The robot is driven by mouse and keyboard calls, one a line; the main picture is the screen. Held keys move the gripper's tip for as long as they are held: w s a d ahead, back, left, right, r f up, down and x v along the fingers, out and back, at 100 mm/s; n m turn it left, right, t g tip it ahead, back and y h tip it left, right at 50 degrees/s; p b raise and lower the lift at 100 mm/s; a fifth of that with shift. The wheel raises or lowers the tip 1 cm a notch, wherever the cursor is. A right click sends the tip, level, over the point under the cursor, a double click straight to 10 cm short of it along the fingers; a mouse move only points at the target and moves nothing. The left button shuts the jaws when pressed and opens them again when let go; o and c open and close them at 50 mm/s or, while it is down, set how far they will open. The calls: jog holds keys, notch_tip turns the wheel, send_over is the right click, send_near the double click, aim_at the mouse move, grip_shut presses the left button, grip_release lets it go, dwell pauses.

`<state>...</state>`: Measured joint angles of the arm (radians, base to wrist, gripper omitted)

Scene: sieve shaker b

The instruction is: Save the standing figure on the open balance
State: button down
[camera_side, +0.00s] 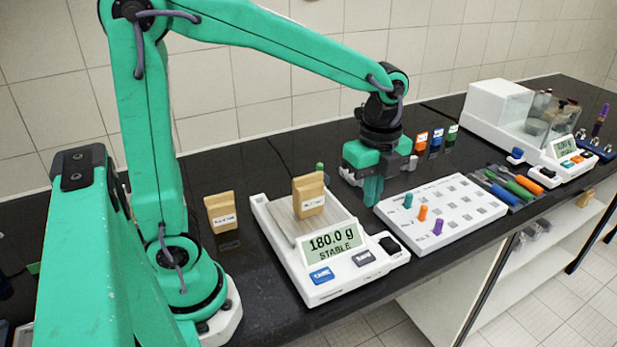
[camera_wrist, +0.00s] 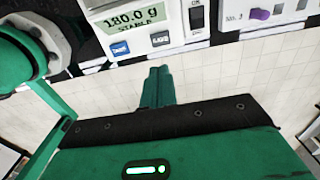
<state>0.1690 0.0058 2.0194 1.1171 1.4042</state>
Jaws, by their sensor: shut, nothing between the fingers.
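The open balance (camera_side: 285,235) stands on the black bench, with a tan block (camera_side: 309,195) upright on its pan. Its display (camera_side: 334,241) reads 180.0 g and STABLE; it also shows in the wrist view (camera_wrist: 133,20). On its front are a blue button (camera_side: 321,275) and a grey button (camera_side: 364,258), seen in the wrist view as blue (camera_wrist: 120,48) and grey (camera_wrist: 160,38). A black switch (camera_side: 390,245) sits at the right. My gripper (camera_side: 372,192) is shut and empty, right of the balance pan, by the white peg board's left end. Its tips touch no button.
The white peg board (camera_side: 470,210) holds several coloured pegs. A second tan block (camera_side: 220,212) stands left of the balance. Coloured bottles (camera_side: 436,138) stand behind the board; pens (camera_side: 510,190) lie to its right. A shielded balance (camera_side: 515,115) stands farther right.

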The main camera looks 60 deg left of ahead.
aim_at(362, 257)
jog(key=shift+f, duration=0.1)
notch_tip(362, 257, down, 14)
jog(key=shift+r, duration=0.1)
dwell(0.9)
jog(key=shift+s+f, duration=0.1)
jog(key=shift+f, duration=1)
notch_tip(362, 257, up, 15)
jog(key=shift+w, duration=0.25)
dwell(0.4)
dwell(0.6)
